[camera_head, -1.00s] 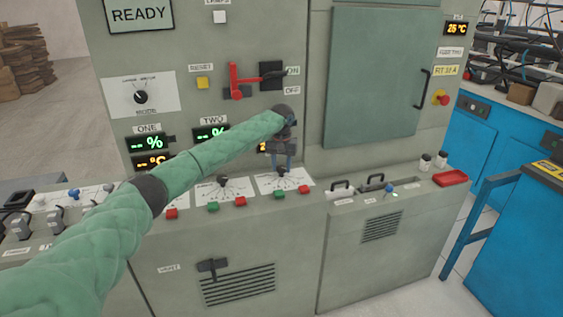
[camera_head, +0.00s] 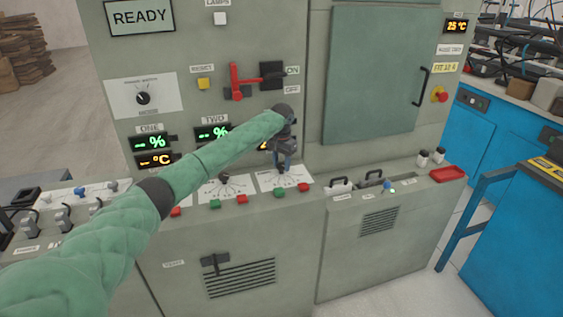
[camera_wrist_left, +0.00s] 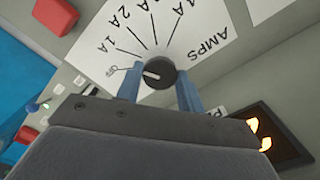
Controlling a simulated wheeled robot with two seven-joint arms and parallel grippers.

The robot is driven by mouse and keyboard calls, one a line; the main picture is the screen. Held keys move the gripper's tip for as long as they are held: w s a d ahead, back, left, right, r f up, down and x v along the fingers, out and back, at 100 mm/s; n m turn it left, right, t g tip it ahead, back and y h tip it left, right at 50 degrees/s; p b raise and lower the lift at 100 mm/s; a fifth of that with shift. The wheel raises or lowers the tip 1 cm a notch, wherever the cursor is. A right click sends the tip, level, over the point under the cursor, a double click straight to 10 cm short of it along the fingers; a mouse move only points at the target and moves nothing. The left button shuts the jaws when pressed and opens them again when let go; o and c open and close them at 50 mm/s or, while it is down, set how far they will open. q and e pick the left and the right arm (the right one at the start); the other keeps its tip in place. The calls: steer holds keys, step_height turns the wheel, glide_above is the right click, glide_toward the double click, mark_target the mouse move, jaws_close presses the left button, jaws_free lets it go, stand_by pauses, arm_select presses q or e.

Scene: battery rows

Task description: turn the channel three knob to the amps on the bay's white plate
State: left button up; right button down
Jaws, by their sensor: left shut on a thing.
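The channel three knob (camera_wrist_left: 160,73) is a round black dial with a white mark pointing at OFF, to the left in the wrist view. It sits on a white dial plate (camera_wrist_left: 198,28) printed AMPS, with an arc of amp marks; 1 A and 2 A are readable. My left gripper (camera_wrist_left: 159,92) has its blue fingers on both sides of the knob and is shut on it. In the head view the gripper (camera_head: 283,160) mostly hides the knob. The bay's white plate (camera_head: 450,49) is at the upper right; its print is too small to read surely. My right gripper is not in view.
A yellow plate (camera_head: 446,67) hangs below the white plate. Another knob plate (camera_head: 224,189) stands left of the gripper. Red and green buttons line the ledge's front edge. A red lever (camera_head: 236,80) is above, and a red tray (camera_head: 448,174) lies at the right.

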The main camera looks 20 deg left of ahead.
mark_target(281, 165)
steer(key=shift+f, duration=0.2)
arm_select(q)
steer(key=o, duration=1)
steer(key=shift+r, duration=0.25)
step_height(281, 165, up, 6)
steer(key=shift+f+b, duration=0.15)
steer(key=shift+b, duration=0.7)
steer(key=shift+r, duration=0.8)
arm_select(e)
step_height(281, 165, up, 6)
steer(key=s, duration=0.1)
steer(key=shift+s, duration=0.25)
